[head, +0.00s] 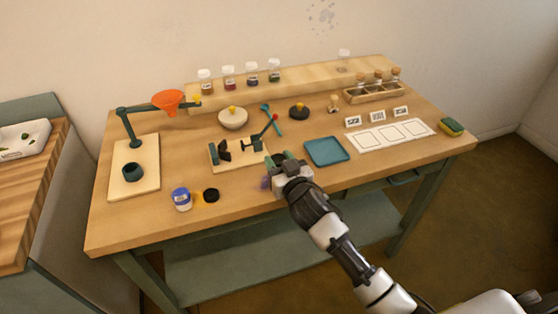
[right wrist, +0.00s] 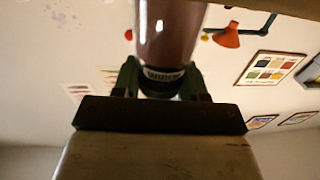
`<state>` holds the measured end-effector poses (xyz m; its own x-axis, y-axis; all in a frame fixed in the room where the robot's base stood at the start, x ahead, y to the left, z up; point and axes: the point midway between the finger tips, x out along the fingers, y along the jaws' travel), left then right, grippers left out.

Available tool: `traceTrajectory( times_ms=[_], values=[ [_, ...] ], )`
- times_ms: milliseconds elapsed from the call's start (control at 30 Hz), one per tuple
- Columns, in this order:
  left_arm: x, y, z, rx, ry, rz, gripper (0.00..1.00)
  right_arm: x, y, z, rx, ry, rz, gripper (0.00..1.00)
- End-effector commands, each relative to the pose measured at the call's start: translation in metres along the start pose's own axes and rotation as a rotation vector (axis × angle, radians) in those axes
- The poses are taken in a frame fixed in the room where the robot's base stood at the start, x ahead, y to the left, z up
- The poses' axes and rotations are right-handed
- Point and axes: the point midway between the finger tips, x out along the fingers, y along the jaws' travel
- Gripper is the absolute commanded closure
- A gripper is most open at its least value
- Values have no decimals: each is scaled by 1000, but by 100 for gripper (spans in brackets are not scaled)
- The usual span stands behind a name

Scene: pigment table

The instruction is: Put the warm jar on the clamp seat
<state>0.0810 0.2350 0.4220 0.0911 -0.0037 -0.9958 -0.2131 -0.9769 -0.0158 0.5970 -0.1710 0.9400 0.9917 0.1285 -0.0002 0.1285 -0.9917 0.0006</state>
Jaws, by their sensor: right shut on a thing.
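My right gripper (head: 283,158) is over the front middle of the table, just right of the clamp board. In the right wrist view it is shut on a glass jar (right wrist: 172,35) with dull mauve contents and a dark patterned band near the fingers. In the head view only a small purple part of the jar (head: 265,183) shows beside the gripper; the rest is hidden. The clamp board (head: 221,163) carries dark jaws (head: 224,150) and a red-tipped lever (head: 274,118). No jar stands on it. I cannot tell whether the held jar is the warm one. My left gripper is not in view.
Several jars (head: 228,76) stand on the back shelf. A blue-labelled jar (head: 181,200) and a dark lid (head: 211,195) lie front left of the clamp. A blue tray (head: 326,151) is to the right.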

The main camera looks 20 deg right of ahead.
Motion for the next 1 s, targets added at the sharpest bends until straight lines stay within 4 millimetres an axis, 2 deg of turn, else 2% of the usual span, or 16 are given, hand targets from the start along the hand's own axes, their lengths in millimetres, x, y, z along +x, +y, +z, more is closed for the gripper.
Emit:
traceTrajectory(
  times_ms=[33, 67, 200, 233, 600, 1000],
  values=[
    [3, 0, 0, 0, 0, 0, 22, 0, 0, 3, 1, 0, 0, 90],
    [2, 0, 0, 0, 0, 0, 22, 0, 0, 3, 2, -1, 0, 56],
    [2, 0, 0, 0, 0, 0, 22, 0, 0, 2, 1, -1, 0, 35],
    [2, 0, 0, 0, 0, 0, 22, 0, 0, 2, 1, -1, 0, 32],
    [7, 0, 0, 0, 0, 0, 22, 0, 1, 5, -3, -1, 1, 32],
    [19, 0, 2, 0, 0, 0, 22, -79, 6, 8, 2, -2, 1, 32]
  ],
)
